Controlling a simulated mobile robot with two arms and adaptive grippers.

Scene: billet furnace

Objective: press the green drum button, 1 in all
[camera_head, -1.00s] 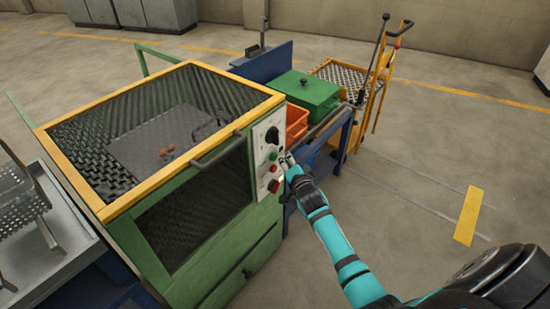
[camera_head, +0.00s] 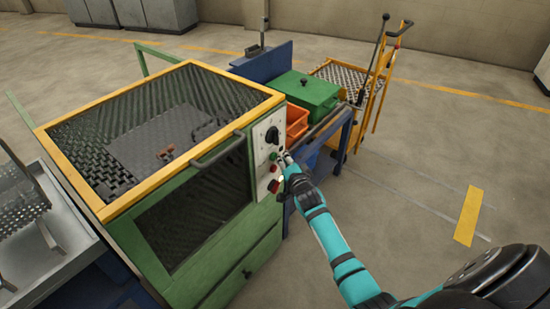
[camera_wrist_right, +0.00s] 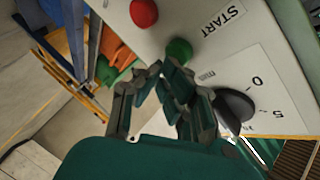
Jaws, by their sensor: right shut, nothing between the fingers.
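The green drum button (camera_head: 273,156) sits on the white control panel (camera_head: 263,183) of the green machine, below a black dial (camera_head: 272,135). In the right wrist view the green button (camera_wrist_right: 179,51) is next to the START label, just beyond my fingertips. My right gripper (camera_head: 284,156) is shut and empty, close in front of the panel at the button's height. In the right wrist view its fingertips (camera_wrist_right: 162,70) point at the button; I cannot tell whether they touch it. My left gripper is out of view.
A red button (camera_head: 272,169) is just below the green one. The machine's yellow-framed mesh lid (camera_head: 160,190) has a dark handle. An orange bin (camera_head: 297,122) and green box (camera_head: 306,92) stand behind the panel. A yellow cart (camera_head: 381,75) stands farther back; open floor lies right.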

